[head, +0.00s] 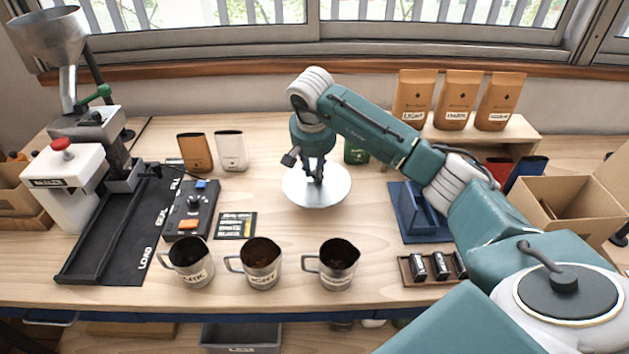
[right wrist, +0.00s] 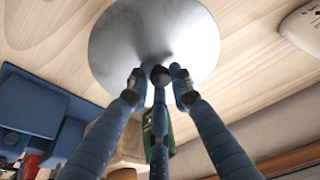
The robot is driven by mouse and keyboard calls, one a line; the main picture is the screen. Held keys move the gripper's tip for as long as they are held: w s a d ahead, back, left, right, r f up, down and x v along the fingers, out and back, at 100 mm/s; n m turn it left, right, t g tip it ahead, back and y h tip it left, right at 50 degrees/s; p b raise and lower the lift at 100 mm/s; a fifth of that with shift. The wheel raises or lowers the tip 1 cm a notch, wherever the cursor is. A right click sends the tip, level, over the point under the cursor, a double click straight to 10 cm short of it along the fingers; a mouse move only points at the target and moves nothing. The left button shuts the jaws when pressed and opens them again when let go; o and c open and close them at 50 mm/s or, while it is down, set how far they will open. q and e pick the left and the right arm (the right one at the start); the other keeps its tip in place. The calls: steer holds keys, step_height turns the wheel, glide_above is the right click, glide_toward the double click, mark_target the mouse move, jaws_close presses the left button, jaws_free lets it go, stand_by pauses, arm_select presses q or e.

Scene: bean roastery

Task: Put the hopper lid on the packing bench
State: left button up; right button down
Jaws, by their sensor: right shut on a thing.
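The hopper lid (head: 316,191) is a round, pale metal disc with a dark knob. It is over the middle of the packing bench (head: 300,236) in the head view. My right gripper (head: 317,172) points down at the lid and is shut on its knob. In the right wrist view the fingers (right wrist: 160,78) close around the dark knob, with the lid (right wrist: 150,35) beyond them. I cannot tell whether the lid touches the bench top or hangs just above it. My left gripper does not show.
Three metal jugs (head: 261,264) stand along the front. A sealer with a black mat (head: 140,235) and a funnel-topped machine (head: 50,40) are at left. A blue stand (head: 416,215), a tray of small blocks (head: 406,272) and a cardboard box (head: 575,190) are at right. Bags (head: 231,151) stand behind.

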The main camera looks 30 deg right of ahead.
mark_target(315, 179)
step_height(315, 179, down, 5)
steer(key=shift+p, duration=0.5)
steer(key=c, duration=1.5)
jaws_free()
steer(key=shift+c, duration=0.2)
steer(key=shift+r, duration=0.1)
steer(key=b+v, duration=0.2)
steer(key=v, duration=1)
